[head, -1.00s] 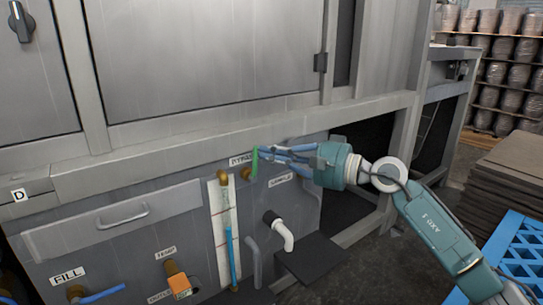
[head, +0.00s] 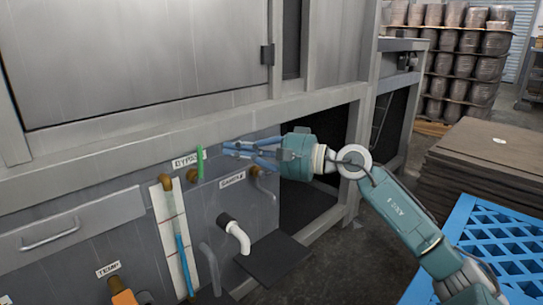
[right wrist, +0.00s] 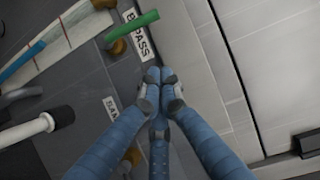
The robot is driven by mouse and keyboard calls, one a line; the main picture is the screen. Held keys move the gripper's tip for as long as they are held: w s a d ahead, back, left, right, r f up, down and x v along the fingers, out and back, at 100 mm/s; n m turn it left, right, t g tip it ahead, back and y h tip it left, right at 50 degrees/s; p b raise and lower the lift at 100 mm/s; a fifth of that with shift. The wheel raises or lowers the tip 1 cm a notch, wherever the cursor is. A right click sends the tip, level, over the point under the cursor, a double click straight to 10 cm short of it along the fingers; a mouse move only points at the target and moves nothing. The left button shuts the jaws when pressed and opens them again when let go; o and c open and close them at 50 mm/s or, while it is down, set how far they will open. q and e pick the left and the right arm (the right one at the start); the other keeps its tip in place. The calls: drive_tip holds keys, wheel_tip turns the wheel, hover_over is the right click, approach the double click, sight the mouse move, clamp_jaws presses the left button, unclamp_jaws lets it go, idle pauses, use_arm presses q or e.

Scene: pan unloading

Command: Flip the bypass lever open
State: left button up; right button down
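The bypass lever is a green handle (head: 200,160) on a brass valve under the BYPASS label (head: 186,161), on the grey machine panel. It stands roughly upright in the head view. It also shows in the right wrist view (right wrist: 133,32), beyond and left of my fingertips. My right gripper (head: 227,149) is just right of the lever, with a small gap between. Its blue fingers come together at the tips in the right wrist view (right wrist: 161,78), with nothing seen between them. My left gripper is out of view.
The SAMPLE label (head: 232,180) and a brass fitting (head: 256,171) sit below my right gripper. A sight tube (head: 181,250) is left of the lever. A white pipe (head: 238,238) juts out below. A blue pallet (head: 490,245) lies at right.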

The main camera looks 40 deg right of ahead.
drive_tip(key=p+v, duration=0.1)
drive_tip(key=v, duration=0.7)
drive_tip(key=shift+s, duration=0.3)
